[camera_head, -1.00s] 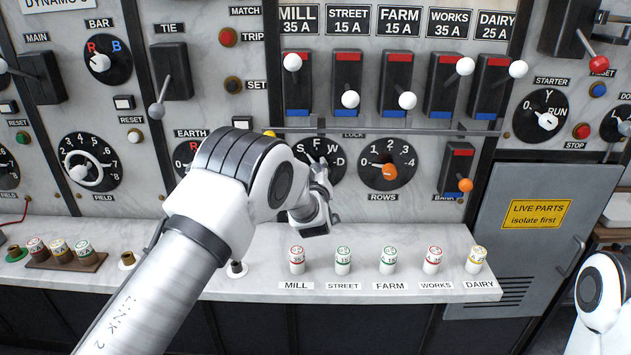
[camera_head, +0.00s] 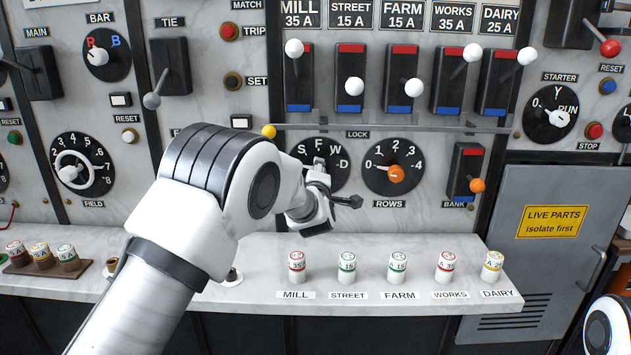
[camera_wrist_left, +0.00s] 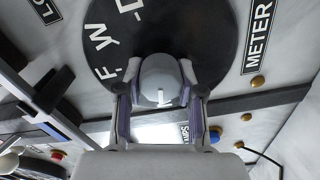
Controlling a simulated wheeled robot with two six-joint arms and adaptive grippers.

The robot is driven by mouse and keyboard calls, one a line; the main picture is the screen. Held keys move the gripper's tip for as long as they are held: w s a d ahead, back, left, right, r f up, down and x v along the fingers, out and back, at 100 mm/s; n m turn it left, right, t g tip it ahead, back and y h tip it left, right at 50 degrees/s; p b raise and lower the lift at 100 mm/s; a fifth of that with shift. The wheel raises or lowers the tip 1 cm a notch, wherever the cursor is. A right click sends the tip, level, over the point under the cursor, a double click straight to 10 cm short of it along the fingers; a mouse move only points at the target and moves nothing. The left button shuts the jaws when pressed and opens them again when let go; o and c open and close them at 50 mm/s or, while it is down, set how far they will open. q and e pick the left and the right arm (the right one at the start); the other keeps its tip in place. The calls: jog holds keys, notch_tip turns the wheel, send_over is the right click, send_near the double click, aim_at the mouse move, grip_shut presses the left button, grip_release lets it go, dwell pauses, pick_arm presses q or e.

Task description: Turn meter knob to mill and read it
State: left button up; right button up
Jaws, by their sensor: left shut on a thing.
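The meter knob's black dial (camera_head: 338,178) is left of the rows dial in the head view, with S, F, W and D showing and its left and lower parts covered by my left arm. In the left wrist view, the grey rounded meter knob (camera_wrist_left: 160,80) sits between the two fingers of my left gripper (camera_wrist_left: 160,98), which is shut on it. A short white mark shows on the knob; which letter it points to I cannot tell. In the head view my left gripper (camera_head: 320,172) reaches the dial. My right gripper is out of view.
The rows dial (camera_head: 388,180) with an orange knob is close on the right. A rail (camera_head: 400,128) runs above both dials. Several labelled fuses, including the mill fuse (camera_head: 297,266), stand on the marble shelf (camera_head: 380,304) below. A grey cabinet (camera_head: 550,190) stands at right.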

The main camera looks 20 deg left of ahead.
pick_arm(q)
jog(key=shift+r, duration=0.15)
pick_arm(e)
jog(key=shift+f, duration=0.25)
pick_arm(q)
jog(key=o, duration=1.1)
jog(key=shift+w+d, duration=0.1)
jog(key=shift+o, duration=0.2)
jog(key=shift+w+d+f, duration=0.1)
jog(key=shift+w+f, duration=0.05)
jog(key=shift+f, duration=0.05)
jog(key=shift+s, duration=0.25)
jog(key=v, duration=0.7)
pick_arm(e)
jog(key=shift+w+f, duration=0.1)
